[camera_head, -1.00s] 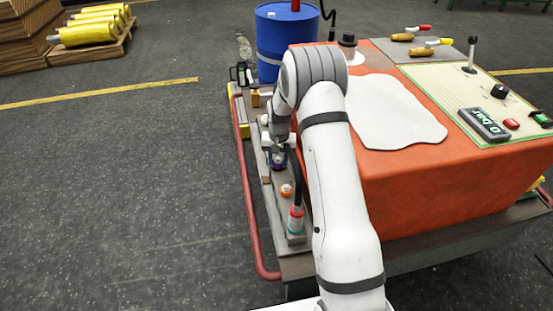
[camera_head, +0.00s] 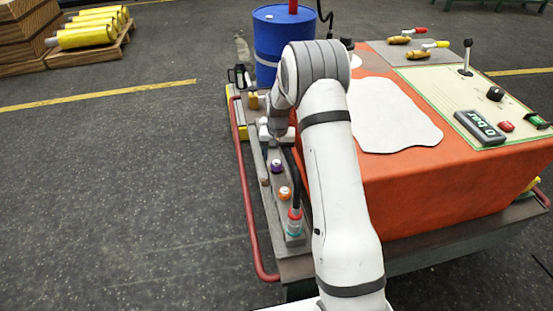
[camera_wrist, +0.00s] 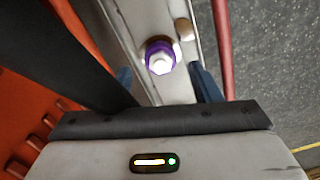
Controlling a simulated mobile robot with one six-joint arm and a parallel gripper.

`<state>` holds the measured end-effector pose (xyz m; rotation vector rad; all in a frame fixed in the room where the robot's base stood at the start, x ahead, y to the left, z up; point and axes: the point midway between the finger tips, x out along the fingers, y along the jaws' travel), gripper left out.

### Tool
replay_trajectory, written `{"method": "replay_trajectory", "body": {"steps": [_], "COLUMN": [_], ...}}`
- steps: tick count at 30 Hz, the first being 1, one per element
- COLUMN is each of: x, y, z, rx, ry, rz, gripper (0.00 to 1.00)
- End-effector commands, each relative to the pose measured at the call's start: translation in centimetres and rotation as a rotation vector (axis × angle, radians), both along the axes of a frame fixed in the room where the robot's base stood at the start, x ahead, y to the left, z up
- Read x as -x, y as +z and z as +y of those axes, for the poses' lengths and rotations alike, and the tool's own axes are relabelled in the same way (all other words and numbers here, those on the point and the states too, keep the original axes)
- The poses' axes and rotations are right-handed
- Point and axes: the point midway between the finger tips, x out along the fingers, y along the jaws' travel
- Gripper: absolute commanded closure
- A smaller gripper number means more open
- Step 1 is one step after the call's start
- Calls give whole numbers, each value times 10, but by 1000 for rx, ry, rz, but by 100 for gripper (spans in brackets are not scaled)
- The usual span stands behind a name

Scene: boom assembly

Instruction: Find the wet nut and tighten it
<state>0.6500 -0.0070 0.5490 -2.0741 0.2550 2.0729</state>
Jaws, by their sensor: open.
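A nut with a purple collar (camera_head: 277,166) sits on the grey rail (camera_head: 269,203) along the left side of the orange cabinet. In the wrist view this nut (camera_wrist: 161,58) shows a pale hexagonal head inside the purple ring. A nut with an orange collar (camera_head: 285,194) sits nearer on the same rail. I cannot tell whether either is wet. My gripper (camera_wrist: 165,82) is open, with its blue fingers on either side below the purple nut in the wrist view, holding nothing.
A black hose (camera_head: 291,171) with a red and teal end fitting (camera_head: 294,222) runs beside the nuts. A red guard rail (camera_head: 248,205) edges the left side. The orange cabinet (camera_head: 400,185) stands right of my arm, with a blue drum (camera_head: 282,43) behind.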

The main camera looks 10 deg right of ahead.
Motion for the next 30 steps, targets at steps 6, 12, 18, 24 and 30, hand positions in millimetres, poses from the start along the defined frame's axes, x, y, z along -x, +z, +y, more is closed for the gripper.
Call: {"method": "replay_trajectory", "body": {"steps": [6, 12, 18, 24, 30], "x": [0, 1, 1, 0, -1], "y": [37, 40, 41, 44, 42], "z": [-1, -1, 0, 3, 5], "rx": [0, 0, 1, 20, 34], "ry": [0, 0, 29, 337, 611], "rz": [1, 2, 2, -2, -3], "gripper": [42, 42, 42, 42, 42]}}
